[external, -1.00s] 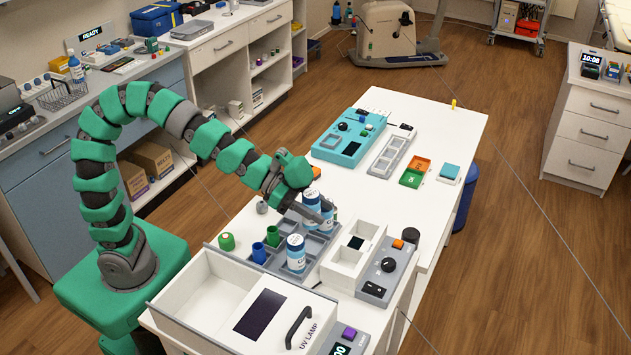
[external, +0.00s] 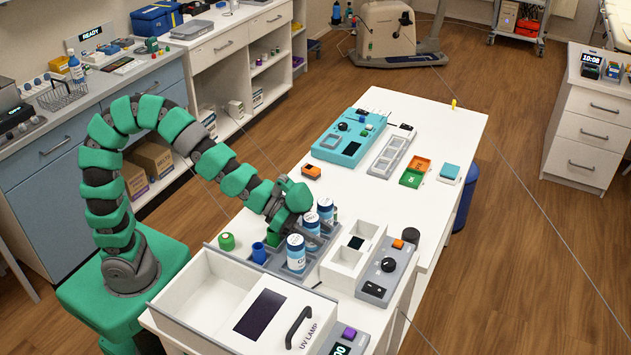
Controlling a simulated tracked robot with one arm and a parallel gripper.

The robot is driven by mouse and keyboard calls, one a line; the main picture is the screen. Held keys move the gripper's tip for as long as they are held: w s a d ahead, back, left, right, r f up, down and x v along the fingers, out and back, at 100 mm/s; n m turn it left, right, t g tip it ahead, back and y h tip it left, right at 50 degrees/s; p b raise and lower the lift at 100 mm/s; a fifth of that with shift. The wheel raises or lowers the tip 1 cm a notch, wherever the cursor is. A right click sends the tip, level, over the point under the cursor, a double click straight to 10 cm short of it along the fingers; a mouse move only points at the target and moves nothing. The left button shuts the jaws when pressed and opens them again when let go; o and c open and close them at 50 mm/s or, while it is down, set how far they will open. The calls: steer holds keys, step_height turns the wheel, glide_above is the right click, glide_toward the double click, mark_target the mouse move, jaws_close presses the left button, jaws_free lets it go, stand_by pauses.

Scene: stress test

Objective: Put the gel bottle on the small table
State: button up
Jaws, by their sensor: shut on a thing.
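Several white bottles with blue labels stand at the grey compartment tray (external: 268,264) on the white worktable. The front bottle (external: 296,254) stands in the tray; its label is too small to read surely. A middle bottle (external: 312,224) and a rear bottle (external: 326,210) are close behind it. My gripper (external: 311,238) reaches down at the tray, shut on what looks like the middle bottle. The fingers are partly hidden by the bottles. I cannot tell by label which is the gel bottle, nor surely pick out the small table.
A blue cup (external: 259,253) and a green jar (external: 227,242) stand left of the bottles. An open white box (external: 350,262) and a dial panel (external: 386,270) are to the right. The UV lamp drawer (external: 262,312) is in front.

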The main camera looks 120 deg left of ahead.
mark_target(310, 245)
steer(key=shift+s+f+b, duration=0.1)
steer(key=shift+f+b, duration=0.2)
steer(key=shift+f, duration=0.4)
steer(key=shift+s+d+f, duration=0.1)
steer(key=shift+d+f, duration=0.05)
steer(key=shift+f, duration=0.25)
steer(key=shift+s+d+f+b, duration=0.2)
steer(key=shift+f+b, duration=0.1)
steer(key=shift+f, duration=0.25)
steer(key=shift+s+d+f+b, duration=0.15)
steer(key=shift+f+b, duration=0.1)
steer(key=shift+f, duration=0.25)
steer(key=o, duration=1.2)
steer(key=shift+f, duration=0.1)
steer(key=shift+s, duration=0.1)
steer(key=shift+s+r+p, duration=0.25)
steer(key=shift+s+p, duration=0.05)
steer(key=shift+s, duration=0.1)
steer(key=r+v, duration=0.1)
steer(key=v, duration=0.3)
steer(key=r+v, duration=0.1)
steer(key=v, duration=0.4)
steer(key=w+r+b+v, duration=0.1)
steer(key=v, duration=0.3)
steer(key=shift+s+a+r, duration=0.1)
steer(key=shift+s+a, duration=0.2)
steer(key=shift+a, duration=0.05)
